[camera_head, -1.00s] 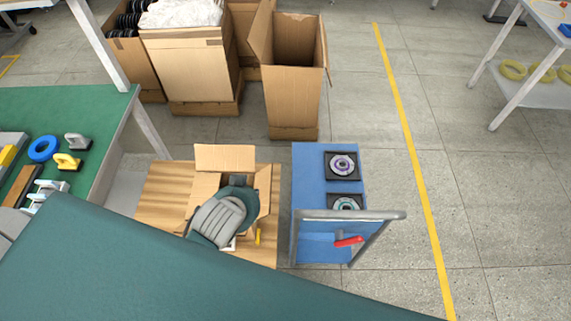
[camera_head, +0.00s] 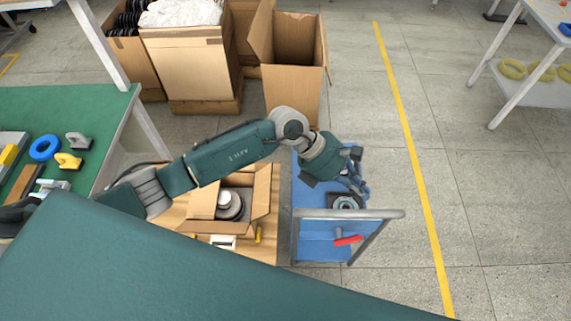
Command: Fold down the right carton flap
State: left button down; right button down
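The open carton (camera_head: 203,201) sits on the wooden table beside the blue cart, partly under my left arm. Its right flap (camera_head: 262,187) stands up along the right side. A round grey and white part (camera_head: 230,204) lies inside the carton. The far flap is hidden behind my arm. My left gripper (camera_head: 357,184) is right of the carton, over the blue cart. Its fingers are small and dark, so I cannot tell whether they are open or shut. My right gripper is out of view.
The blue cart (camera_head: 309,249) carries a motor on a black tray (camera_head: 346,202) and a red-handled tool (camera_head: 348,240). A grey rail (camera_head: 350,214) crosses its near end. A green table (camera_head: 100,105) with parts stands left. Tall cartons (camera_head: 292,85) stand behind.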

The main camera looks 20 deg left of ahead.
aim_at(262, 191)
pick_arm(q)
jog(key=w+a+f+m+y, duration=0.1)
jog(key=a+f+y, duration=0.15)
jog(key=a, duration=0.45)
jog(key=w+a+f+y, duration=0.1)
jog(key=w+a+y, duration=0.1)
jog(key=a+y, duration=0.35)
jog(key=w+a+f+m+y, duration=0.1)
jog(key=a+f, duration=0.1)
jog(key=a, duration=0.7)
notch_tip(262, 191, down, 11)
jog(key=b, duration=0.7)
jog(key=shift+d, duration=0.2)
jog(key=shift+s+a+f+p, duration=0.1)
jog(key=shift+s+a, duration=0.25)
jog(key=shift+a, duration=0.85)
jog(key=shift+s+a+r+p, duration=0.15)
jog(key=shift+s+a, duration=0.15)
jog(key=shift+a, duration=0.95)
jog(key=shift+s+a+f+p, duration=0.15)
jog(key=shift+s+a, duration=0.2)
jog(key=shift+a, duration=0.85)
jog(key=s+a, duration=0.2)
jog(key=a, duration=0.7)
jog(key=shift+s+a+b, duration=0.15)
jog(key=shift+s+b, duration=0.15)
jog(key=shift+s, duration=0.05)
jog(key=shift+f, duration=0.15)
